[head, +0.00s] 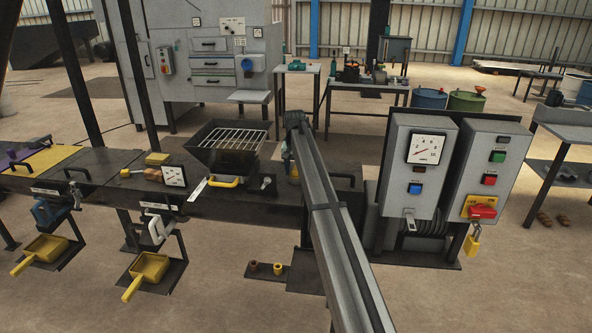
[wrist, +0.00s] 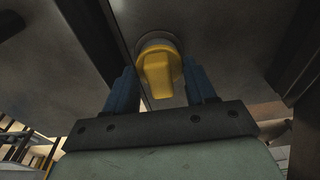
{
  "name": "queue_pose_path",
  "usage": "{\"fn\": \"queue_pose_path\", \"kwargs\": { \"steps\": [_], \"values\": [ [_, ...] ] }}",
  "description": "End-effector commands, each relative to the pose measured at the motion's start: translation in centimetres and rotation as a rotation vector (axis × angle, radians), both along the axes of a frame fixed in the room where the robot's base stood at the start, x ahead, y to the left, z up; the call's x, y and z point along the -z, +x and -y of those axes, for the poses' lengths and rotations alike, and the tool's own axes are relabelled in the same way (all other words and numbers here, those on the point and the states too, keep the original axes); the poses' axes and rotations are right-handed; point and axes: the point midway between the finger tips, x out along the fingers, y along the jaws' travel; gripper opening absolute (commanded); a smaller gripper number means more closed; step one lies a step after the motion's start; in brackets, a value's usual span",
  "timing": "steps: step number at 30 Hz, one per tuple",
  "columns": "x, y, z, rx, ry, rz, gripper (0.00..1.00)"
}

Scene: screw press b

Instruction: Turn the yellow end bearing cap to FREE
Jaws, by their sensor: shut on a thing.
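The yellow end bearing cap (wrist: 157,74) shows in the wrist view as a yellow knob with a raised grip bar, set in a round pale collar on a dark metal face. My gripper (wrist: 161,82) has one blue finger on each side of the cap and is shut on it. The bar's lower end points down and slightly right, towards my gripper. The exact contact at the fingertips is hard to see in the shade. I can read no FREE marking. In the head view my arm hides most of the cap and the gripper.
Grey control boxes (head: 417,165) with a red switch (head: 482,212) stand right of my arm. Yellow scoops (head: 147,268) sit at the front left. Open floor lies at the front right.

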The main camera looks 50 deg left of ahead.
Motion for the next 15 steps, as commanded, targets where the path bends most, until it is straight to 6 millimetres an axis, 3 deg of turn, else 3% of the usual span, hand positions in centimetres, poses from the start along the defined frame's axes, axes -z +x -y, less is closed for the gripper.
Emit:
{"fn": "queue_pose_path", "kwargs": {
  "steps": [5, 15],
  "values": [
    [-0.02, 0.01, 0.0, -0.019, 0.0, 0.0, 0.25],
    [0.08, 0.05, 0.02, -0.316, 0.001, 0.001, 0.25]
  ]
}}
